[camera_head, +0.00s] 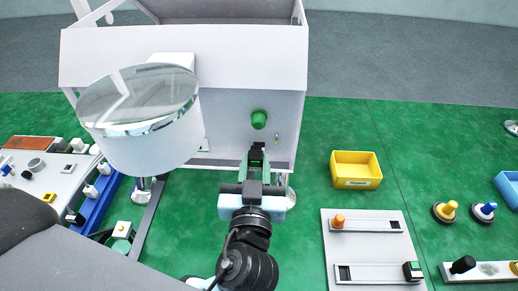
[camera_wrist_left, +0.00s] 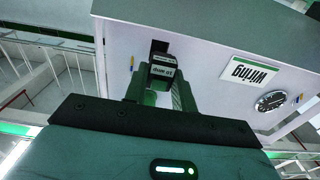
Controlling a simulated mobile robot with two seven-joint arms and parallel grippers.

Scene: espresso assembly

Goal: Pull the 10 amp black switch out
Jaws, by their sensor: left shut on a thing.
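The black switch (camera_head: 257,147) is at the lower front of the white machine housing (camera_head: 225,110), below a green round knob (camera_head: 259,119). My left gripper (camera_head: 256,161) reaches up to it from below, its green fingers closed on the switch. The left wrist view shows the black switch (camera_wrist_left: 163,66) with a "10 amp" label between the fingers (camera_wrist_left: 160,92), against the white panel. The gripper hides part of the switch, and I cannot tell how far it sits in the panel. My right gripper is not in view.
A white cylinder with a glassy top (camera_head: 140,115) stands left of the gripper. A yellow bin (camera_head: 356,169) and a grey slotted plate (camera_head: 372,250) lie to the right. A blue rack (camera_head: 97,195) is at left. Green floor between the bin and the gripper is free.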

